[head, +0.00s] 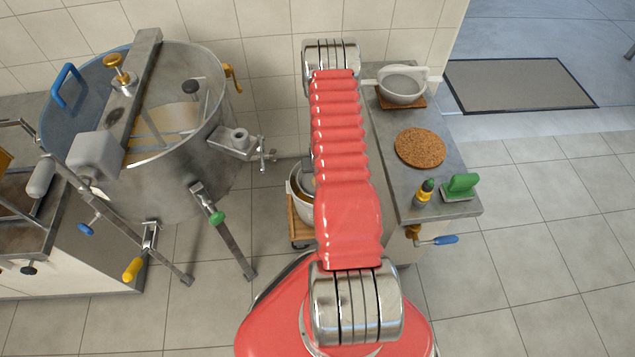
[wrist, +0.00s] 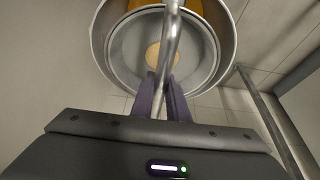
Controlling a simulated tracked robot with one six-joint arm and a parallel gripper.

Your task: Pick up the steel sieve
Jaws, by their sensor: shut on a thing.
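The steel sieve (wrist: 125,52) shows in the wrist view as a round grey pan with a metal rim and a small tan disc at its middle. It is seen within the wider round rim of a pail (wrist: 228,48), with orange at the far edge. Whether it touches the pail is unclear. A shiny steel handle runs across it to my gripper (wrist: 161,98), whose dark purple fingers are shut on that handle.
The white pail (head: 296,202) stands on a wooden trolley (head: 298,232), partly behind my arm. A steel tank (head: 165,185) is at left.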

